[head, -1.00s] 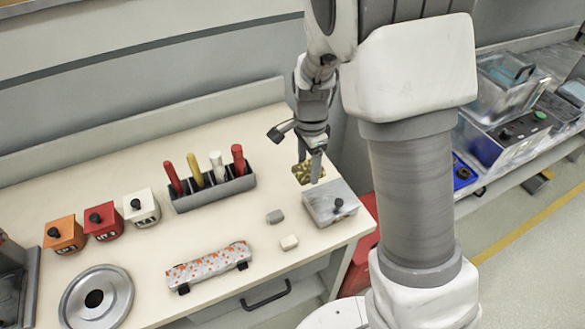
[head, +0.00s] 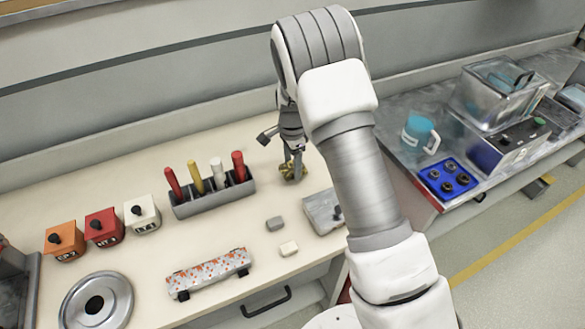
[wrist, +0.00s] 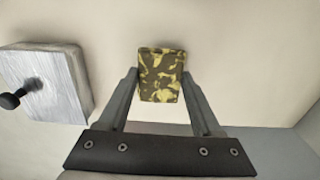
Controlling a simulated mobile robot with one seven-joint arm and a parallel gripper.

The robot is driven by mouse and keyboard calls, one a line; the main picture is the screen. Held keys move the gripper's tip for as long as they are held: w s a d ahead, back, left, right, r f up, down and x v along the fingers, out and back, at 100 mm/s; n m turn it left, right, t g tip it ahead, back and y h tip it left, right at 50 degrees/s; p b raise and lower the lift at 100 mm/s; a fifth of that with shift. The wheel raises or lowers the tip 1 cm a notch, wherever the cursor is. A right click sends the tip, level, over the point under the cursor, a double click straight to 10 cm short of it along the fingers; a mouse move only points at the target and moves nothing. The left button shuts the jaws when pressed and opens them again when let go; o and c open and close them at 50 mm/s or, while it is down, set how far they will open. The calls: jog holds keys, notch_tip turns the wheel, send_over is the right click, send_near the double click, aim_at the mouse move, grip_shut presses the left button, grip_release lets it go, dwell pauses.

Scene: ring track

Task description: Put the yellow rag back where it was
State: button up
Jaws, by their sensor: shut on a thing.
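The yellow rag (head: 293,171) is a small yellow block-like bundle with dark camouflage patches. My gripper (head: 294,158) points down over the back of the cream bench and is shut on the rag. In the wrist view the rag (wrist: 161,76) sits between the two fingertips of my gripper (wrist: 160,88). Bare bench top lies behind the rag; I cannot tell whether the rag touches it.
A metal box with a black knob (head: 321,211) stands to the right of the rag. A grey rack (head: 213,196) with several coloured sticks is to the left. Two small blocks, one grey (head: 275,223) and one white (head: 289,248), lie in front.

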jog(key=shift+f, duration=1)
jog(key=shift+f, duration=0.25)
jog(key=o, duration=1.2)
jog(key=shift+r, duration=0.1)
jog(key=shift+r, duration=0.1)
